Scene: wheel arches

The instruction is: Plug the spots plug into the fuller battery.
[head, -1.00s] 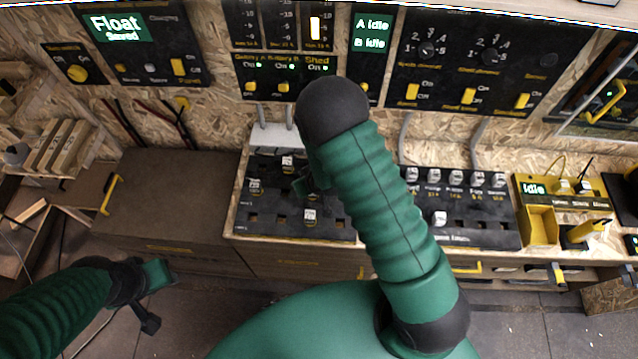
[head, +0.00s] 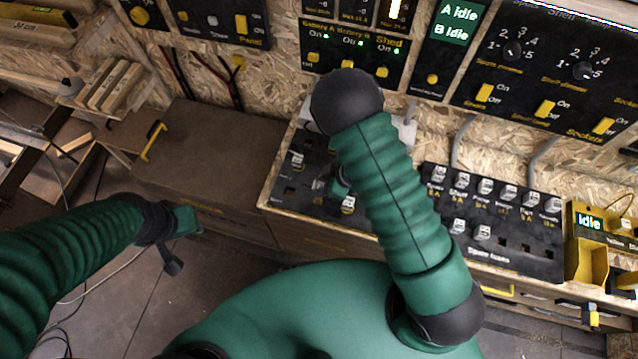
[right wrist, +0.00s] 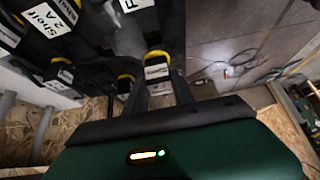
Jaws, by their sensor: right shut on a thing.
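My right gripper (right wrist: 158,92) is shut on a black plug (right wrist: 157,72) with a yellow edge and a white label; I cannot read its label surely. In the head view my right gripper (head: 338,185) is mostly hidden behind my forearm, low over the dark battery board (head: 290,190). Whether the plug touches a socket cannot be told. The battery panel (head: 350,45) is on the wall above; its charge gauges are cut off at the top, so the fuller battery cannot be read. My left gripper (head: 183,240) is open and empty over the floor at left.
Other labelled plugs stand on the battery board, one at its left (head: 298,160) and one near its front (head: 347,205). A plug labelled Shelf 2 A (right wrist: 52,22) is close by in the wrist view. A fuse board (head: 490,215) and a yellow bin (head: 587,260) are at right.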

